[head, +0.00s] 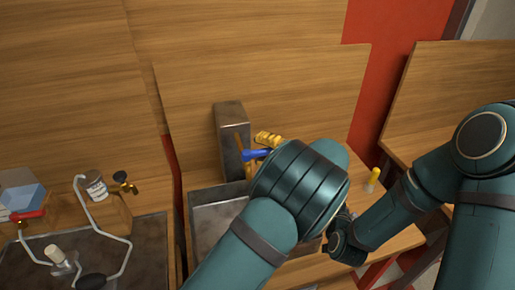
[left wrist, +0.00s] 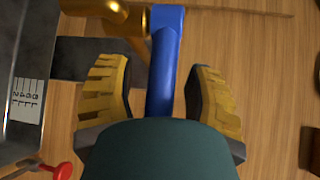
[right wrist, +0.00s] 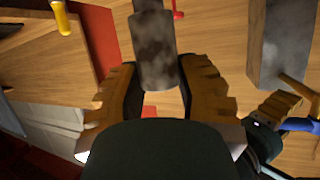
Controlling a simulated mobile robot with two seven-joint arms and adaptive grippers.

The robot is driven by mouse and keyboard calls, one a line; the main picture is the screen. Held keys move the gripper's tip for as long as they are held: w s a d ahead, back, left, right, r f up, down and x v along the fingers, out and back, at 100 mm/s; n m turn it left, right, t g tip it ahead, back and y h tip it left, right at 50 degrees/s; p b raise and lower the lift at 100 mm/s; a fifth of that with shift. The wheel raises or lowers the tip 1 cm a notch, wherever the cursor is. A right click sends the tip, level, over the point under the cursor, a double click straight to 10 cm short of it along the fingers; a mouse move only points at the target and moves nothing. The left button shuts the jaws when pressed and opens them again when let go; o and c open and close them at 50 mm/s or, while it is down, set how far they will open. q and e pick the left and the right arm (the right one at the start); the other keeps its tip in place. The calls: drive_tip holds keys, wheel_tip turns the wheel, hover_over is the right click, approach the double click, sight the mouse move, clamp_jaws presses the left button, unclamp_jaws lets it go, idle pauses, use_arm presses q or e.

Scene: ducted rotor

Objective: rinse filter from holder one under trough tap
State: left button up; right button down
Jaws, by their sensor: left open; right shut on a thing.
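The tap's blue lever (head: 255,154) stands by an upright grey metal block (head: 232,125). In the left wrist view the lever (left wrist: 164,70) lies between the spread yellow fingers of my open left gripper (left wrist: 160,85), with the brass tap body (left wrist: 112,14) above left. The grey metal trough (head: 213,208) is below the tap, partly hidden by my left arm. My right gripper (right wrist: 160,85) is shut on a mottled grey cylinder, the filter (right wrist: 156,55). In the head view my left arm hides the right gripper and filter. No water shows.
A yellow-topped post (head: 373,178) stands on the wooden top to the right. At left are a second basin (head: 140,260), a bent pale tube (head: 128,240), a jar (head: 96,186) and a small brass tap (head: 122,187). My two arms are close together.

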use_arm(q)
drive_tip(key=shift+d, duration=0.1)
use_arm(e)
drive_tip(key=shift+d, duration=0.1)
use_arm(q)
clamp_jaws()
drive_tip(key=m+t+h+b, duration=0.1)
drive_tip(key=s+m+t+b, duration=0.1)
drive_tip(key=shift+d+f+t+h+b, duration=0.1)
drive_tip(key=shift+d+t+h+b, duration=0.1)
drive_tip(key=shift+t+h+b, duration=0.15)
use_arm(e)
wheel_tip(320, 180, down, 3)
drive_tip(key=shift+r, duration=0.15)
use_arm(q)
drive_tip(key=shift+s+m+t+h+b, duration=0.15)
drive_tip(key=shift+m+t+h+b, duration=0.35)
drive_tip(key=shift+m+t, duration=0.1)
use_arm(e)
drive_tip(key=shift+f, duration=0.5)
